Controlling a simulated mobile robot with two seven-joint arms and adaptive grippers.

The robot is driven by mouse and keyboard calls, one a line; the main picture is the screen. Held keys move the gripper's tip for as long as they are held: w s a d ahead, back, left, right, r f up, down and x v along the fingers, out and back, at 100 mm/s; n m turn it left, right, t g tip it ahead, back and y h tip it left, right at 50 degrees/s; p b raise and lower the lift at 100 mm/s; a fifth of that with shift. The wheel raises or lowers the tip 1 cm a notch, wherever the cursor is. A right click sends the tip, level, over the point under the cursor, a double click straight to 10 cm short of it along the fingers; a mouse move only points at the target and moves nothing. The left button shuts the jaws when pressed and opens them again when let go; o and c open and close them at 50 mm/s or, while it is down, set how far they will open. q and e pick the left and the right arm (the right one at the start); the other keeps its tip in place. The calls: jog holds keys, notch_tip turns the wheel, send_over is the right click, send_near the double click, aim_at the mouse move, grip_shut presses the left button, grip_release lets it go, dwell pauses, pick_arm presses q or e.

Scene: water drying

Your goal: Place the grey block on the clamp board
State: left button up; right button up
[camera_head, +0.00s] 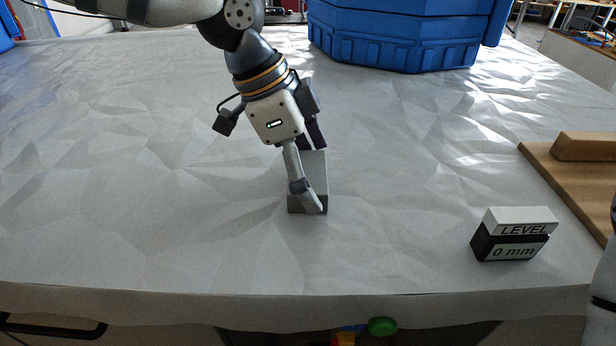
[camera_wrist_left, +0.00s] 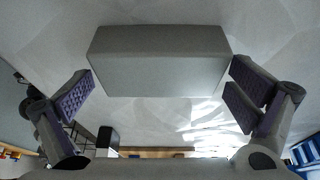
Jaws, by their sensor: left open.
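The grey block (camera_head: 316,170) lies on the white-covered table near the middle of the head view. It is a long box with a light top and a darker front end. My left gripper (camera_head: 313,178) reaches down over it from above, and a finger hides part of its left side. In the left wrist view the block (camera_wrist_left: 158,72) lies between the two purple finger pads of the open gripper (camera_wrist_left: 160,98), with narrow gaps at the pads. The clamp board (camera_head: 568,190) is a wooden board at the right edge, with a raised wooden bar. My right gripper is not seen.
A black and white box marked LEVEL, 0 mm (camera_head: 514,234), stands between the block and the board. A big blue bin (camera_head: 395,35) stands at the back. The crumpled table cover (camera_head: 130,180) is clear on the left. The table's front edge is near.

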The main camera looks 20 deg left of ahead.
pick_arm(q)
jog(key=c, duration=1.2)
jog(key=shift+c, duration=0.2)
